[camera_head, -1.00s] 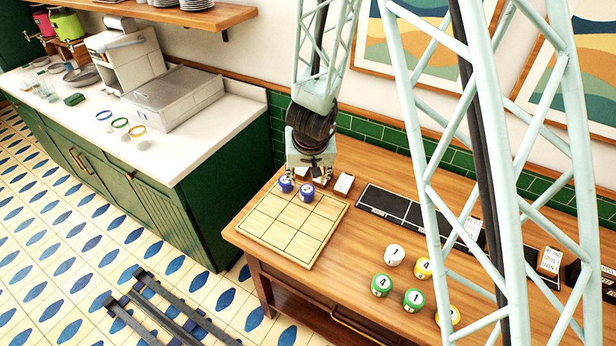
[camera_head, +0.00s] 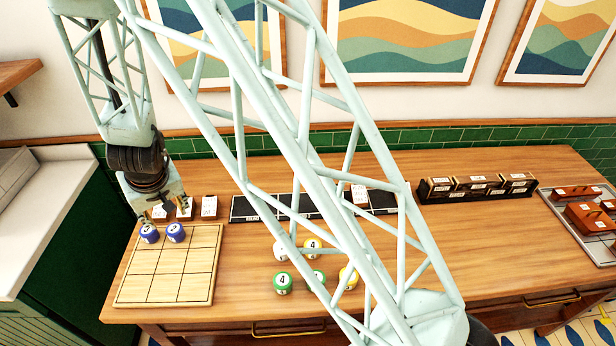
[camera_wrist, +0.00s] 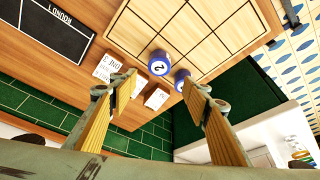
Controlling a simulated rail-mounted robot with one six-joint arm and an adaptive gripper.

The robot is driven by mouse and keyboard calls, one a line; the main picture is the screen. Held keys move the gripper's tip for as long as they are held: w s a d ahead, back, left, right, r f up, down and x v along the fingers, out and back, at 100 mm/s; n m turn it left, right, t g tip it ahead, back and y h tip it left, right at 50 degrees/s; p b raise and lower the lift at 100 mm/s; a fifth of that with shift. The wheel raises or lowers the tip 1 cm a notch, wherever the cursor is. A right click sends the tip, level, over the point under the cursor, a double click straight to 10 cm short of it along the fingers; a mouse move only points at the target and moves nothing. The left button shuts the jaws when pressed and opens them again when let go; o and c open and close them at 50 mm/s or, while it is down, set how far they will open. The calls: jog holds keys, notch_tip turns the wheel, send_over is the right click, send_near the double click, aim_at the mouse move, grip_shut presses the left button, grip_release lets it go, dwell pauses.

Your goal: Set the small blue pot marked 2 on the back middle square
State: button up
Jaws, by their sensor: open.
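The small blue pot marked 2 (camera_wrist: 160,63) stands on the wooden grid board (camera_wrist: 215,25) in the wrist view. In the head view it appears to be the right-hand blue pot (camera_head: 175,233), on the back middle square of the board (camera_head: 165,290). A second blue pot (camera_head: 149,233) stands beside it on the back left square; it also shows in the wrist view (camera_wrist: 181,82), partly behind a finger. My gripper (camera_wrist: 160,90) is open and empty. In the head view my gripper (camera_head: 162,208) is just behind and above the pots, apart from the marked pot.
Small card holders (camera_head: 209,207) stand behind the board, close to my fingers. A black strip (camera_head: 260,207) lies to the right. Loose green (camera_head: 283,283), yellow and white pots stand mid-table, partly behind my arm lattice. Dark labelled boxes (camera_head: 478,187) stand further right.

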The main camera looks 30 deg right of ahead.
jog(key=s+d+r+y, duration=0.1)
jog(key=s+d+r, duration=0.1)
jog(key=s+r, duration=0.5)
jog(key=s+d+r, duration=0.3)
jog(key=r, duration=0.8)
jog(key=s+d+r+y, duration=0.1)
jog(key=s+d+r, duration=0.1)
jog(key=s+r, duration=0.55)
jog(key=s+d+r, duration=0.3)
jog(key=s+d, duration=0.1)
jog(key=s, duration=0.4)
jog(key=s+d+r+h, duration=0.1)
jog(key=s+d+r, duration=0.3)
jog(key=s, duration=0.5)
jog(key=s+d+r+h, duration=0.1)
jog(key=s+d+r, duration=0.3)
jog(key=s+d, duration=0.2)
jog(key=s, duration=0.2)
jog(key=shift+s+d+m+g, duration=0.2)
jog(key=shift+s+m+g, duration=0.1)
jog(key=shift+s+m, duration=0.1)
